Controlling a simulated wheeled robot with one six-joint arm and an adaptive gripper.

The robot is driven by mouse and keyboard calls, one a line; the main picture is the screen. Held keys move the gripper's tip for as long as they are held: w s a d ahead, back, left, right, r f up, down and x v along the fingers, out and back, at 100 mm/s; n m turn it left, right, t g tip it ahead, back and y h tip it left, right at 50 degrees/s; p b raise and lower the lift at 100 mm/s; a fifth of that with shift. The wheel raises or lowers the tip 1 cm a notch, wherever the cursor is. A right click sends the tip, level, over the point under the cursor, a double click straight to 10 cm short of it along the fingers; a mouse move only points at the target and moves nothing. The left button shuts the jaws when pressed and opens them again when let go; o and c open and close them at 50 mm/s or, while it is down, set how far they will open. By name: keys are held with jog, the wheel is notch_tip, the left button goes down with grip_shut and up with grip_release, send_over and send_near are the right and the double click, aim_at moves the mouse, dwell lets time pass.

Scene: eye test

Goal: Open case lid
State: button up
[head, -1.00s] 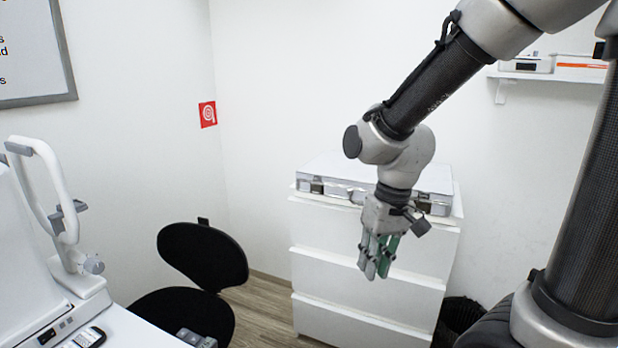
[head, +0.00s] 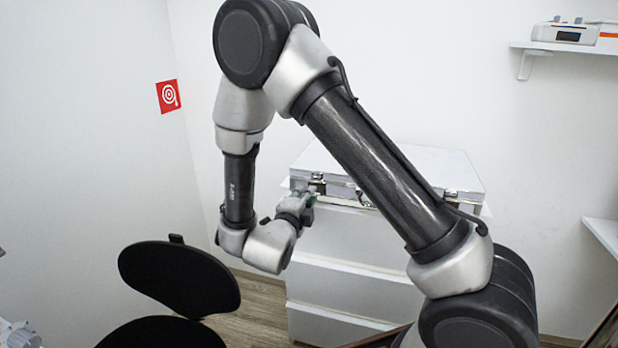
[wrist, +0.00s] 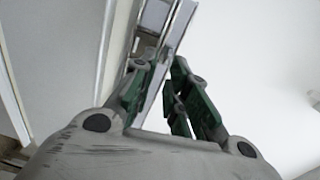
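The case (head: 440,168) is a flat white and silver box lying on top of a white drawer cabinet, with its lid shut. Metal latches show along its front edge, and my arm hides part of that front. My gripper (head: 308,200) is at the left end of the case's front, close to the left latch (head: 313,178). In the wrist view, my gripper (wrist: 162,70) has its green-padded fingers apart, with a gap between them. The metal edge of the case (wrist: 178,28) lies just beyond the fingertips. I cannot tell whether they touch it.
The drawer cabinet (head: 330,285) stands against the back wall. A black chair (head: 180,275) is at the left, near my forearm. A wall shelf (head: 570,47) holding a device is at the upper right. Some wood floor shows between chair and cabinet.

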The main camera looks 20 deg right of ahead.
aim_at(316, 178)
jog(key=shift+m+t, duration=0.3)
jog(key=shift+m, duration=0.2)
jog(key=x, duration=0.5)
jog(key=r+x, duration=0.1)
jog(key=x, duration=0.2)
jog(key=shift+s+d+r, duration=0.1)
jog(key=shift+s, duration=0.05)
grip_shut()
